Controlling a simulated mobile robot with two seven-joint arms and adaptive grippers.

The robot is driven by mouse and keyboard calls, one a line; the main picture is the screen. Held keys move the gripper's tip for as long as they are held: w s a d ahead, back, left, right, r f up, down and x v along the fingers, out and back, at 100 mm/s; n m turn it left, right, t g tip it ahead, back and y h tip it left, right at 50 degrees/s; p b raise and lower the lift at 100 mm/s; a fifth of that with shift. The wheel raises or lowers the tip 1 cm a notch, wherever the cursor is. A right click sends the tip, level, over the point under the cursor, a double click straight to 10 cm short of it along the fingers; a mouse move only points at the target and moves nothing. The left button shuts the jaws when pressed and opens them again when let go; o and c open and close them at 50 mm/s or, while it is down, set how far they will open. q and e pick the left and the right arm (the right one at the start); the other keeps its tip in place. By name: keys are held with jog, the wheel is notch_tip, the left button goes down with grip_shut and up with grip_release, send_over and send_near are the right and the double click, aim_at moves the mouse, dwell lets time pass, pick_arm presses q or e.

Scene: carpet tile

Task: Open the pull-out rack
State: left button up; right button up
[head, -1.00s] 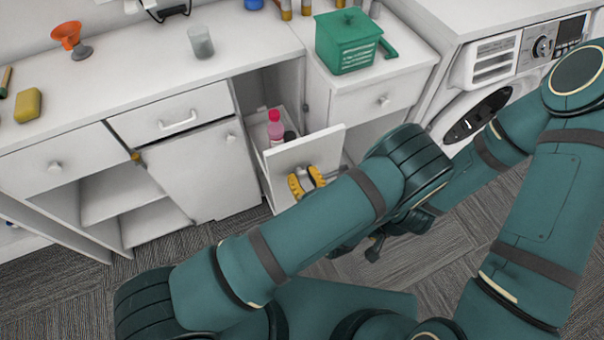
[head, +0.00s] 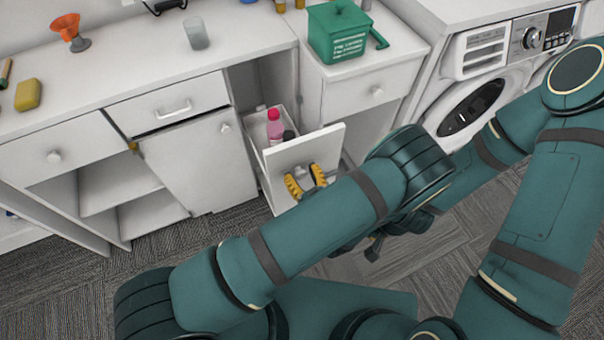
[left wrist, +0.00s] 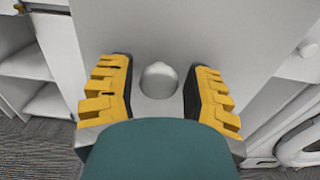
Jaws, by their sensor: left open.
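The pull-out rack (head: 332,141) stands partly out of the white cabinet, its tall white front facing me. A pink bottle (head: 275,127) and a dark-capped item stand inside it. My left gripper (head: 305,182) is at the rack's front, with its yellow-padded fingers apart. In the left wrist view the round knob (left wrist: 159,80) on the white front panel lies between the open fingers, with a gap on each side. My right gripper (head: 374,247) shows only as dark parts low behind my left arm; its finger state is unclear.
The counter holds a green box (head: 338,35), a glass (head: 196,33), a yellow sponge (head: 28,95) and an orange funnel (head: 67,30). A washing machine (head: 470,107) stands at the right. Open shelves (head: 117,185) are at the left. Carpet floor lies in front.

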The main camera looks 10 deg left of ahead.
aim_at(297, 145)
pick_arm(q)
jog(key=shift+o, duration=0.6)
notch_tip(297, 145, up, 10)
jog(key=shift+r, duration=0.1)
dwell(0.7)
